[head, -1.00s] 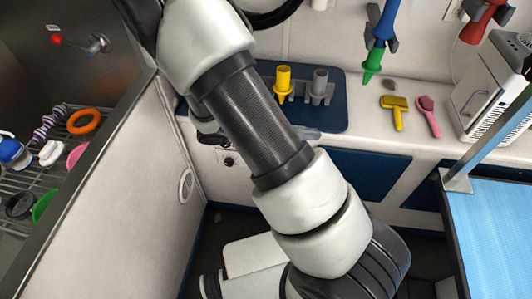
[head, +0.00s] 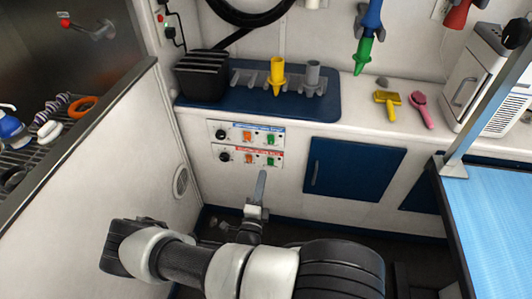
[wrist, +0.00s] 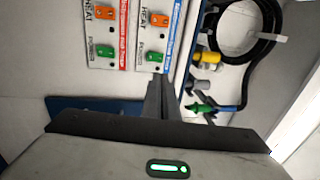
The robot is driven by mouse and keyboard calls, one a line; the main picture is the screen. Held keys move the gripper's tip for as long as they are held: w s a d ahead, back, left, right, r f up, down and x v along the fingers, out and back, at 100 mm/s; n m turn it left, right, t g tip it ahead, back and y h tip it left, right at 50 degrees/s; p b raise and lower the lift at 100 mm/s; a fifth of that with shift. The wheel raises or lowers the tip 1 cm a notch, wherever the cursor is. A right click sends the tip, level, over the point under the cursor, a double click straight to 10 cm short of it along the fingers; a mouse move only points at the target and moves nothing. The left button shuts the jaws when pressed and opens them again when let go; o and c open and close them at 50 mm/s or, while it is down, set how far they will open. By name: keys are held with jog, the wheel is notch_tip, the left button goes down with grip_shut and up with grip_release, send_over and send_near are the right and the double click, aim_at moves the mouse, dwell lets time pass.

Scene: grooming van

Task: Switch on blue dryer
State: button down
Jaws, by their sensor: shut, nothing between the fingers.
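The blue-labelled dryer panel (head: 257,125) is the upper of two control strips on the white cabinet front in the head view. It has a black knob, an orange switch (head: 247,136) and a green switch (head: 271,139). In the wrist view, this panel (wrist: 172,37) is the right one, with its orange HEAT switch (wrist: 158,19) and green POWER switch (wrist: 153,57). My gripper (head: 262,175) is shut and empty, below the panels and pointing up in the head view. In the wrist view, my gripper (wrist: 161,82) appears just below the blue panel's green switch; contact cannot be told.
A red-labelled panel (head: 256,149) sits directly below the blue one. The counter above carries a black box (head: 201,77), nozzles on a blue mat (head: 325,111) and brushes. A side wall (head: 130,150) stands left; a blue table (head: 490,215) stands right.

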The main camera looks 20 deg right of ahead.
aim_at(270, 138)
dwell(0.3)
jog(key=b+x, duration=0.2)
jog(key=x, duration=1.2)
jog(key=shift+r, duration=0.1)
